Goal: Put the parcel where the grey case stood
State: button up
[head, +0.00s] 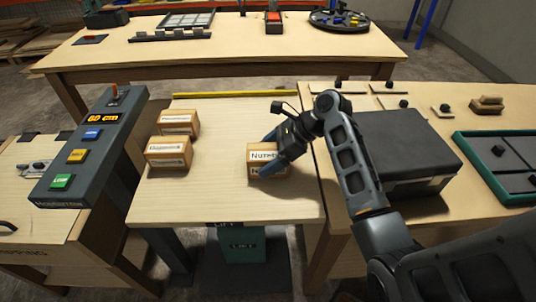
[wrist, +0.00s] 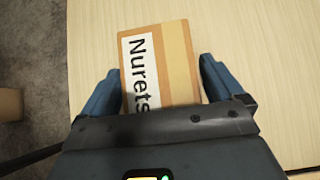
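A cardboard box labelled "Nurets…" (head: 283,158) stands on the pale lift table. My gripper (head: 268,152) is lowered over it, with one blue finger on either side. In the wrist view the box (wrist: 160,60) lies between the fingers (wrist: 160,88), slightly turned; a narrow gap shows at the right finger, and the left finger is close against or beside it. The gripper looks open around the box. Two similar labelled boxes stand to the left, one behind (head: 178,122) and one in front (head: 168,153). A dark grey case (head: 408,140) stands on the right table, partly behind my arm.
A console (head: 88,150) with a "60 cm" display and blue, yellow and green buttons stands left of the lift table. A yellow strip (head: 235,94) lies along the table's back edge. A green-framed tray (head: 500,165) and small knobbed pieces (head: 442,110) occupy the right table.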

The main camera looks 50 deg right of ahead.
jog(key=shift+o, duration=0.3)
jog(key=shift+r, duration=0.1)
jog(key=shift+s+d+r+p, duration=0.25)
jog(key=shift+r+p, duration=0.3)
jog(key=shift+p, duration=0.35)
jog(key=p+v, duration=0.3)
jog(key=v, duration=0.7)
jog(key=shift+s, duration=0.35)
jog(key=shift+d, duration=0.15)
dwell(1.1)
